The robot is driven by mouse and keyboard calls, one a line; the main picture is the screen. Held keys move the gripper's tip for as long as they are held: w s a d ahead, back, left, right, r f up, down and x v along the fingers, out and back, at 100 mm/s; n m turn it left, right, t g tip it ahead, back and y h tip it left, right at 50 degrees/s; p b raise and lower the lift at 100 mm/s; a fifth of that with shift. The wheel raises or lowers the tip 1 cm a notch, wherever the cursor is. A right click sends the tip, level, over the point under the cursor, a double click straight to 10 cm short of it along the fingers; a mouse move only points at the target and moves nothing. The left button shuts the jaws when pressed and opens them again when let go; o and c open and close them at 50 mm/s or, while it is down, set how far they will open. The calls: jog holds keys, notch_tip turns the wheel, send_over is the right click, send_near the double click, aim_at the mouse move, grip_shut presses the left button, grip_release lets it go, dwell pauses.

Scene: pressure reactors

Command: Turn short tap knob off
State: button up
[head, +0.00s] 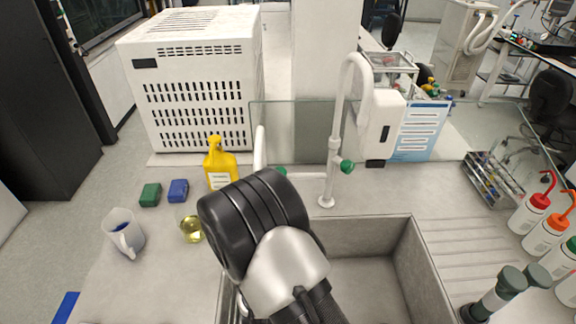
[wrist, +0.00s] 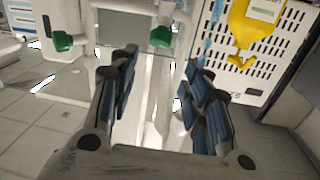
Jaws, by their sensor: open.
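The short tap (head: 259,148) is a white spout at the back edge of the sink, with its lower part hidden by my arm in the head view. Its green knob (head: 281,170) just shows past my arm. In the wrist view the picture is turned over, and what looks like the same green knob (wrist: 160,37) lies ahead of my fingertips, roughly between them. My gripper (wrist: 157,70) is open and empty, apart from the knob. In the head view my arm hides the gripper.
The tall tap (head: 342,115) with its own green knob (head: 347,166) stands close on the right; that knob also shows in the wrist view (wrist: 62,41). A yellow bottle (head: 220,166) and a beaker (head: 192,229) stand left. The sink (head: 372,268) is below. A glass panel (head: 300,118) stands behind.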

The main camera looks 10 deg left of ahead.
jog(key=w+a, duration=0.1)
jog(key=w, duration=0.4)
jog(key=w+b, duration=0.1)
jog(key=w, duration=0.5)
jog(key=w+a+b, duration=0.1)
jog(key=w, duration=0.4)
jog(key=shift+w+a+r, duration=0.15)
jog(key=shift+w+a, duration=0.1)
jog(key=shift+a, duration=0.1)
jog(key=shift+c, duration=0.4)
jog(key=c, duration=0.7)
